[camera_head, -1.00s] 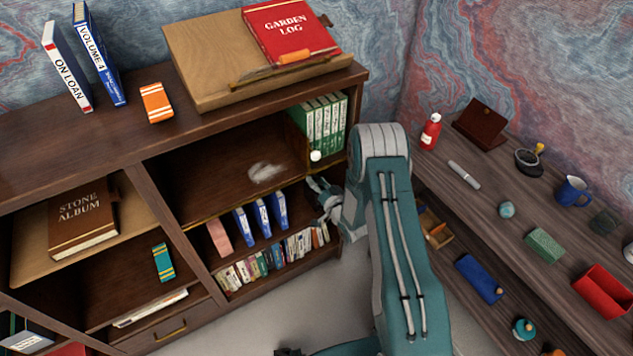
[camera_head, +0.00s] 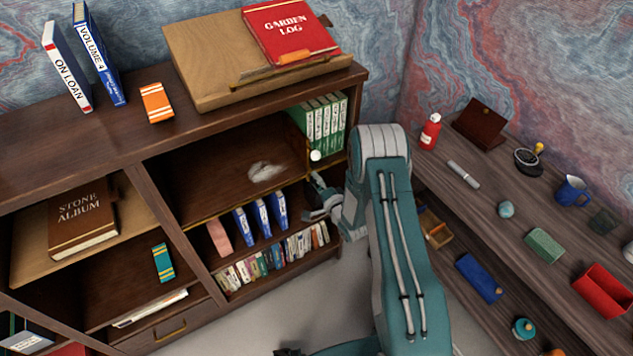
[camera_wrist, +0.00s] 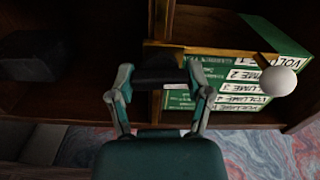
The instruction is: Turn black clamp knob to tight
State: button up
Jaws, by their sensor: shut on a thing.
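In the wrist view, the black clamp knob (camera_wrist: 158,62) sits between the two fingertips of my gripper (camera_wrist: 159,72), which is shut on it. The knob lies at the end of a brass bar (camera_wrist: 205,50) that runs along the green volumes (camera_wrist: 225,90). A white ball (camera_wrist: 278,82) is on the bar's other side. In the head view, my gripper (camera_head: 320,198) is at the right end of the middle bay, below the green volumes (camera_head: 322,122) and the white ball (camera_head: 315,155). The knob is not clear there, and I cannot read its tightness.
Blue books (camera_head: 261,217) and a row of small books (camera_head: 272,258) stand left of my gripper. The shelf upright (camera_head: 352,110) is close on the right. The shelf board above, with a pale patch (camera_head: 265,172), is mostly clear. A side desk (camera_head: 530,215) with several items is at right.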

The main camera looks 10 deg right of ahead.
jog(key=shift+d+f+m, duration=0.15)
jog(key=shift+m, duration=0.45)
jog(key=o, duration=1.2)
jog(key=shift+c, duration=0.2)
jog(key=v, duration=1.2)
jog(key=shift+w, duration=0.1)
